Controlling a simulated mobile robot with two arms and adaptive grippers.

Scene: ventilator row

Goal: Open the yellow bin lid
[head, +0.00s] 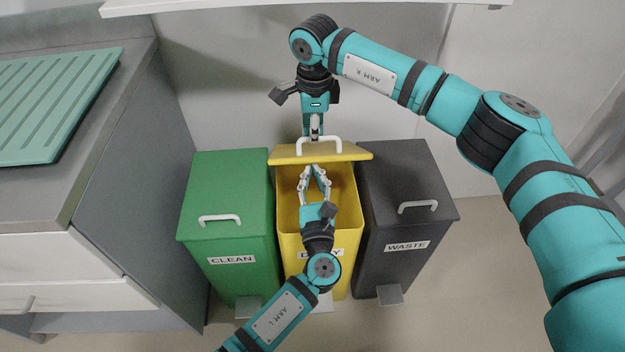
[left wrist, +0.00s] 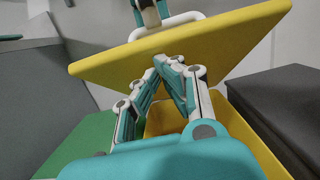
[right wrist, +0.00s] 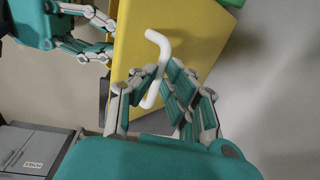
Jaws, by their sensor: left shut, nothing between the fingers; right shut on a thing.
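The yellow bin (head: 345,235) stands between two other bins, its label partly hidden by my left arm. Its yellow lid (head: 345,153) is raised and tilted, with the opening exposed below. My right gripper (head: 316,132) is shut on the lid's white handle (head: 337,145); the right wrist view shows the fingers at the handle (right wrist: 152,92). My left gripper (head: 314,168) is shut and empty over the bin opening. In the left wrist view its fingertips (left wrist: 170,62) are at the underside of the lid (left wrist: 200,45); I cannot tell whether they touch.
A green bin (head: 228,190) labelled CLEAN stands close on the left and a dark bin (head: 405,180) labelled WASTE on the right. A grey counter (head: 100,170) with a green tray (head: 60,95) is at the left. Open floor (head: 470,290) lies at the lower right.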

